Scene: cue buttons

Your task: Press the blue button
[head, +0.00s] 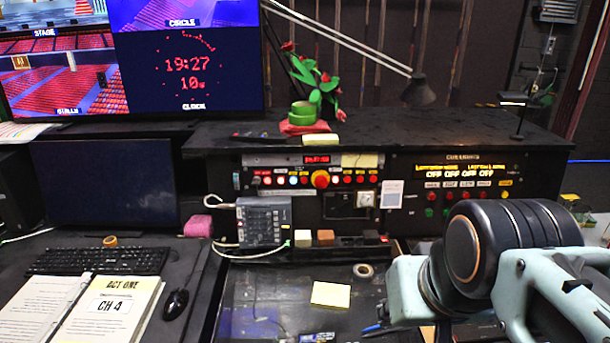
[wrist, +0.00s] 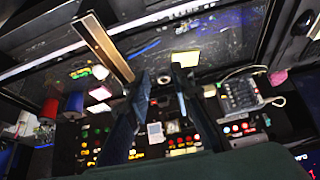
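I cannot make out a clearly blue button in either view. In the wrist view the panel appears upside down, with small lit buttons (wrist: 250,125) beyond my fingers. My gripper (wrist: 161,76) is open and empty, its two dark fingers apart. My arm hides the panel's lower right in the head view.
A grey keypad box (head: 262,222), a pale block (head: 303,238) and a tan block (head: 325,237) sit before the panel. A yellow note pad (head: 331,294) and tape roll (head: 363,270) lie on the dark desk. A red-flowered plant (head: 318,85) stands on the ledge.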

